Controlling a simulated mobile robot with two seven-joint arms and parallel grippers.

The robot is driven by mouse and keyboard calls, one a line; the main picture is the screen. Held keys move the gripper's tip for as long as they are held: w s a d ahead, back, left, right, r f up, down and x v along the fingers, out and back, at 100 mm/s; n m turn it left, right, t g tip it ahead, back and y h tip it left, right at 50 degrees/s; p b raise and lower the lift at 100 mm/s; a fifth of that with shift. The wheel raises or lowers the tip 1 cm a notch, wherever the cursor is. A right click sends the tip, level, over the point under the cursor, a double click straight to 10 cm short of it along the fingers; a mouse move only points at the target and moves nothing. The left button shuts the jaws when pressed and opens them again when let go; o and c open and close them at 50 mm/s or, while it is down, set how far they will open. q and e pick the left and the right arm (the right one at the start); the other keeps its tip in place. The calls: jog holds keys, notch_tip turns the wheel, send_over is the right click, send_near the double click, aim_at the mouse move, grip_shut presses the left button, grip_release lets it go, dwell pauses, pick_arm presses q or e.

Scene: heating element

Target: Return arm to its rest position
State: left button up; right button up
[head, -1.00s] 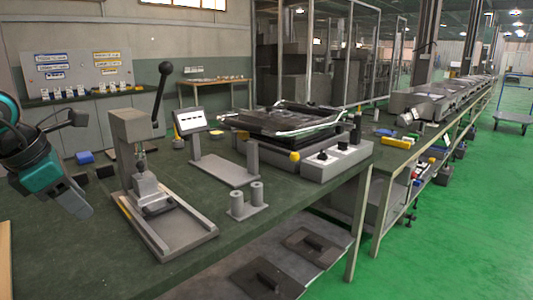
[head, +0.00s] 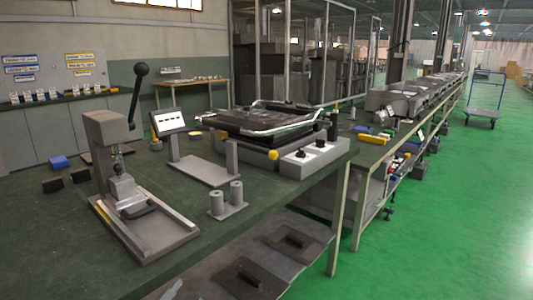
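Neither of my grippers shows clearly in the head view. The left arm is out of the picture. A small grey shape (head: 172,290) at the bottom edge may be part of my own body, but I cannot tell. The grey lever press (head: 105,135) stands upright on the green workbench (head: 60,240) at the left, its black-knobbed lever raised. Nothing of mine touches it.
A stand with a tilted white panel (head: 169,122), a twin-post block (head: 228,198) and a black machine with a chrome handle (head: 265,122) stand on the bench. Blue (head: 59,162) and black blocks lie at the left. Green floor (head: 440,240) is open at right.

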pick_arm(q)
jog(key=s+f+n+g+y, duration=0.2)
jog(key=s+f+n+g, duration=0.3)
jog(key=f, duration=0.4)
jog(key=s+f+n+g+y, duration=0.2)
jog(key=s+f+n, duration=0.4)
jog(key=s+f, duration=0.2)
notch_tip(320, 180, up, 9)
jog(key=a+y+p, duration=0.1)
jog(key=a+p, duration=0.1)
jog(key=p, duration=1.1)
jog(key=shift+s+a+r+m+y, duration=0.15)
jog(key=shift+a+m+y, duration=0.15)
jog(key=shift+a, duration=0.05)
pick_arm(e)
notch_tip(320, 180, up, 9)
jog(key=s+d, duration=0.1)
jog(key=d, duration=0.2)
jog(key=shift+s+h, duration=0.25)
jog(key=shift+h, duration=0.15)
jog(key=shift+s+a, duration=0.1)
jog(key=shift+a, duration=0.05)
